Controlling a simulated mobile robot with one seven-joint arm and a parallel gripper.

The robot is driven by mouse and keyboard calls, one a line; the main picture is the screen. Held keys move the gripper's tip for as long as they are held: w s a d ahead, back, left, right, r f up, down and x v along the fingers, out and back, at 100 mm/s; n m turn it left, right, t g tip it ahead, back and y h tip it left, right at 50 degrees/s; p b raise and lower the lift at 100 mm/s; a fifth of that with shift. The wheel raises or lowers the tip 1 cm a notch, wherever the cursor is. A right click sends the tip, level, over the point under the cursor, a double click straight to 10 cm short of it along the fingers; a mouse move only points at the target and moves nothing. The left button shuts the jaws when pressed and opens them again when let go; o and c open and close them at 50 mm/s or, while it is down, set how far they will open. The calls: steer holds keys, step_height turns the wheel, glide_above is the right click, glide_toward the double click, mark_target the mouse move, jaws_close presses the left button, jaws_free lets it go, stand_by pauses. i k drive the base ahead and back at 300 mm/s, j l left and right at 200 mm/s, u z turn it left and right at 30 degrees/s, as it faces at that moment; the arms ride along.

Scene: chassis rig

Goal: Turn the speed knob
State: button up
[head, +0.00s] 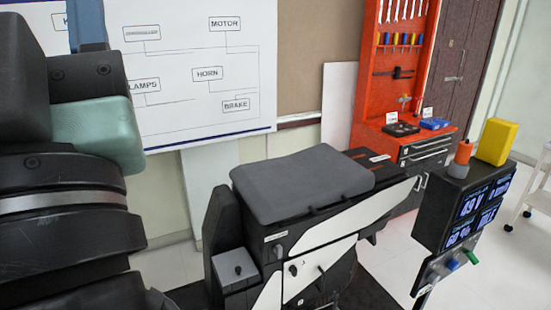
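I cannot tell for sure which part is the speed knob. The rig's white side panel has another small dark knob (293,270) and a lever-like part (321,270). A panel below the displays at right carries a blue knob-like part (452,264) and a green one (472,257). Large black and teal links of my arm fill the left side. My gripper is not in view.
A grey padded seat (302,182) tops the rig. An orange tool bench (392,110) stands behind. A wiring chart (195,65) hangs on the wall.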

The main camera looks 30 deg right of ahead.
mark_target(433, 278)
steer(key=k+l+z, duration=0.15)
steer(key=k+z, duration=0.25)
steer(key=k+l+z, duration=0.15)
steer(key=z, duration=1)
